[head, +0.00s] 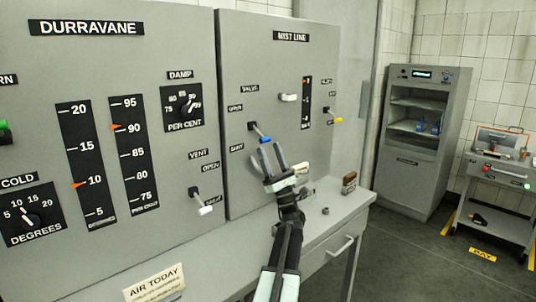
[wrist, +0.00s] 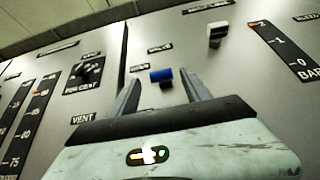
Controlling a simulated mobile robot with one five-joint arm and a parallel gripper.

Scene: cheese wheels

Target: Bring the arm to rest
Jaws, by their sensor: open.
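My gripper (head: 270,160) is raised in front of the grey MIST LINE panel (head: 230,60), with my arm reaching up from the bottom of the head view. In the head view this blue lever (head: 265,139) is just above the fingertips. I cannot tell whether the fingers touch it.
The DURRAVANE panel (head: 75,60) with dials and a white-tipped vent lever (head: 205,210) is at left. A grey desk ledge (head: 235,255) with a small brown block (head: 349,182) runs below. A cabinet (head: 415,180) and a cart (head: 495,175) stand at right, with open floor before them.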

